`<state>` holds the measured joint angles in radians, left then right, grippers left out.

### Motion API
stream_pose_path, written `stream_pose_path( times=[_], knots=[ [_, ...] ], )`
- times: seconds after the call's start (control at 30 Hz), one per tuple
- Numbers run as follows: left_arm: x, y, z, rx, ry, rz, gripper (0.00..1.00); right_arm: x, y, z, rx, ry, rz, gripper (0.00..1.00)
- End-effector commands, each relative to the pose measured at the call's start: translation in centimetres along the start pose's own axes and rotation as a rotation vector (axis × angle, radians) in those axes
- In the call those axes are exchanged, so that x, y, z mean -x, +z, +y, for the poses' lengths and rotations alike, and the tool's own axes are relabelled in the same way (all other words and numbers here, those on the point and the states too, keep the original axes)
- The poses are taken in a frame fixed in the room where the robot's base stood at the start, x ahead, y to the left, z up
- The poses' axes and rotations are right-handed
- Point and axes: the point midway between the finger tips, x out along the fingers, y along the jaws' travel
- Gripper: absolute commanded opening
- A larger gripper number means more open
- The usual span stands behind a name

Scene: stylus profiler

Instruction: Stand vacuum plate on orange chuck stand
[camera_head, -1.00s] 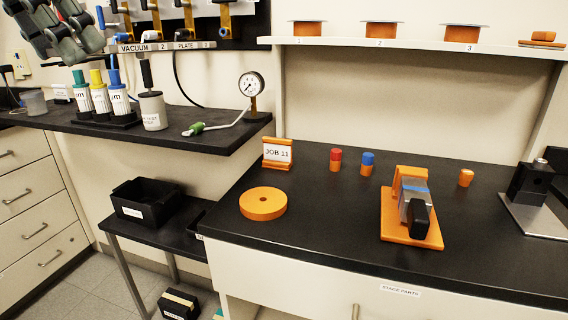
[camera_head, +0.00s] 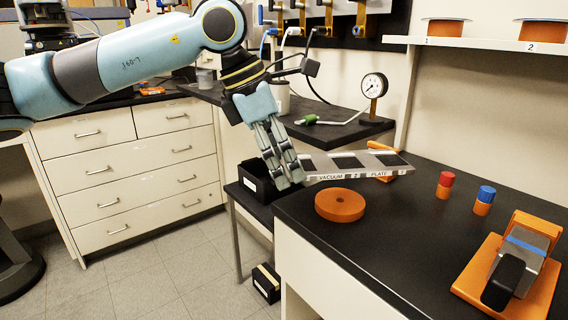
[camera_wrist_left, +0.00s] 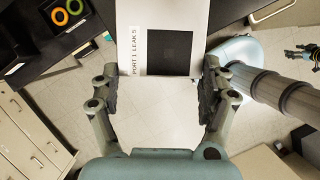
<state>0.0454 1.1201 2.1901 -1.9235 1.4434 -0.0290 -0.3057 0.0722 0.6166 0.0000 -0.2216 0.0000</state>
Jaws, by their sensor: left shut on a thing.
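The vacuum plate (camera_head: 345,165), a long silver plate with dark square windows and a label on its edge, is in my left gripper (camera_head: 290,180). It sticks out to the right, roughly level. The wrist view shows the plate (camera_wrist_left: 190,13) between the fingers of my left gripper (camera_wrist_left: 160,85), with a "PORT 1 LEAK" label and a black square.
An orange-based device with a dark handle (camera_head: 510,275) stands at the bench's right. Red (camera_head: 445,184) and blue (camera_head: 484,200) capped pieces stand between. The plate partly hides the orange job sign (camera_head: 386,177). A gauge (camera_head: 374,86) stands behind. A black bin (camera_head: 250,180) is left.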

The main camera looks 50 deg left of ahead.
Motion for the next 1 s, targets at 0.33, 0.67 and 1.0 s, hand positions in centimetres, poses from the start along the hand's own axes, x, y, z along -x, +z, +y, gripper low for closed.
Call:
stream_pose_path(
  times=[0.33, 0.67, 1.0],
  knots=[
    [-0.3, 0.0, -0.1, -0.001, -0.001, -0.001, 0.21, 0.0, -0.8, 0.7, 0.003, 0.008, 0.012, 0.59],
    [-1.4, -0.4, -0.1, 0.000, -0.001, -0.010, 0.21, -1.3, -0.5, 0.7, 0.003, 0.008, 0.008, 0.59],
    [-4.6, -1.8, -0.1, 0.000, -0.002, -0.010, 0.21, -4.3, 0.4, 0.4, 0.004, 0.008, -0.004, 0.59]
  ],
)
